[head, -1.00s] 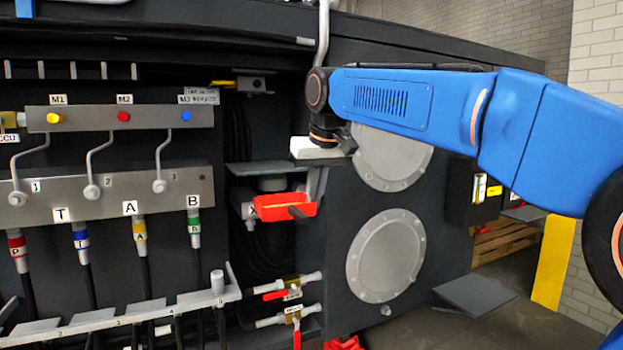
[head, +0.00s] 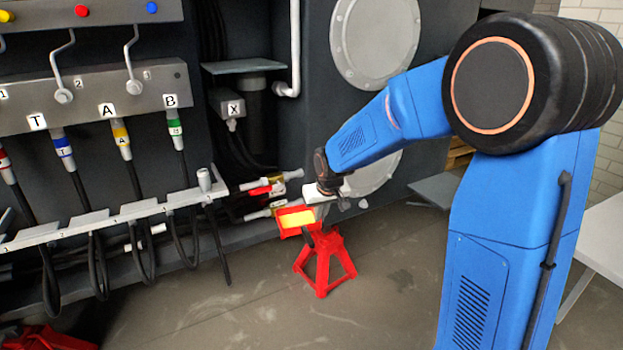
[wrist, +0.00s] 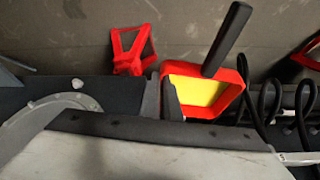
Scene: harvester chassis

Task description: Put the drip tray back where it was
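The drip tray (head: 284,219) is a small red tray with a yellow inside and a dark handle. In the head view it hangs in the air at the centre, in front of the red-handled valves. My gripper (head: 320,211) is at its right side, with the fingers pointing down. In the wrist view the tray (wrist: 206,88) is right of the fingers of my gripper (wrist: 162,100), with its black handle (wrist: 228,40) pointing away. The fingers are close together at the tray's left edge. The exact contact is partly hidden.
A red stand (head: 322,265) is on the floor below and behind the tray; it also shows in the wrist view (wrist: 131,48). Hoses and a grey rail (head: 110,222) are at the left. Two valves (head: 268,188) are close behind the tray. The floor in front is open.

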